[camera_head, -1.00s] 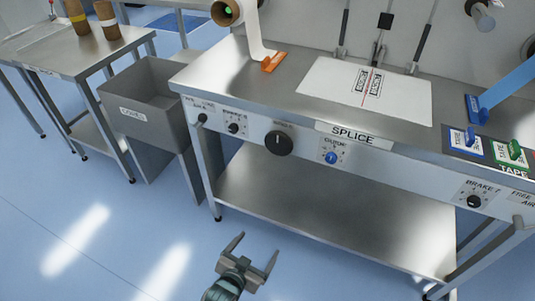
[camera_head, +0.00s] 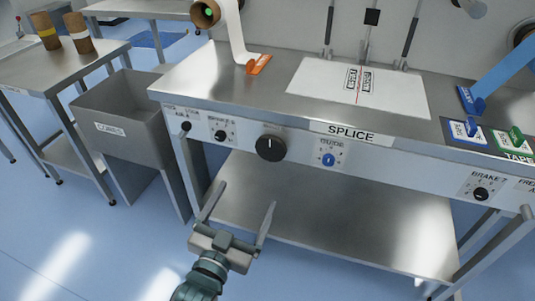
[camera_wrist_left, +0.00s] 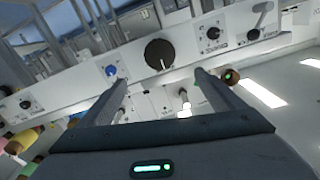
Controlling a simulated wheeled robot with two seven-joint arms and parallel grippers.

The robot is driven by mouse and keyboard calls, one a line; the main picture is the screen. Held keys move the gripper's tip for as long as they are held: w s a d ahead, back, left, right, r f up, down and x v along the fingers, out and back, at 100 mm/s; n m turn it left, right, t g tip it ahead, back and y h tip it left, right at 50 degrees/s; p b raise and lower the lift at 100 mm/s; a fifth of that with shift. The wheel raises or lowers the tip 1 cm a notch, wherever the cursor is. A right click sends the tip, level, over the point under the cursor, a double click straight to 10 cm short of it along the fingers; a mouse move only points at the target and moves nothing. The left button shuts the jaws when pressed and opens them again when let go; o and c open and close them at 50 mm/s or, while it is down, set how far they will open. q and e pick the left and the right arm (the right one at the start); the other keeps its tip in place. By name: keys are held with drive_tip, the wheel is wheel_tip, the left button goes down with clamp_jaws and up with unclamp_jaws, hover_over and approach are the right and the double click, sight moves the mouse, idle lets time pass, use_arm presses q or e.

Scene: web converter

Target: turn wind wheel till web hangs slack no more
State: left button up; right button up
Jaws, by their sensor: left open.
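A large black round knob (camera_head: 270,148), which I take for the wind wheel, sits on the bench's front panel with a white mark upright at its top. In the left wrist view the wheel (camera_wrist_left: 160,54) shows ahead, between and beyond the fingers. My left gripper (camera_head: 243,198) is open and empty, below and in front of the wheel, not touching it. It also shows in the left wrist view (camera_wrist_left: 160,80). The white web (camera_head: 236,35) comes down from a roll (camera_head: 205,13) and curves onto the bench by an orange clamp (camera_head: 259,65). My right gripper is out of view.
Smaller knobs flank the wheel: a black one (camera_head: 220,136) left and a blue one (camera_head: 328,160) right. A lower shelf (camera_head: 350,225) lies under the panel. A grey bin (camera_head: 120,105) stands left. The floor in front is clear.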

sight(270, 150)
use_arm(q)
drive_tip(key=shift+w, duration=0.15)
drive_tip(key=x, duration=1.7)
drive_tip(key=shift+f, duration=0.1)
drive_tip(key=c, duration=1.1)
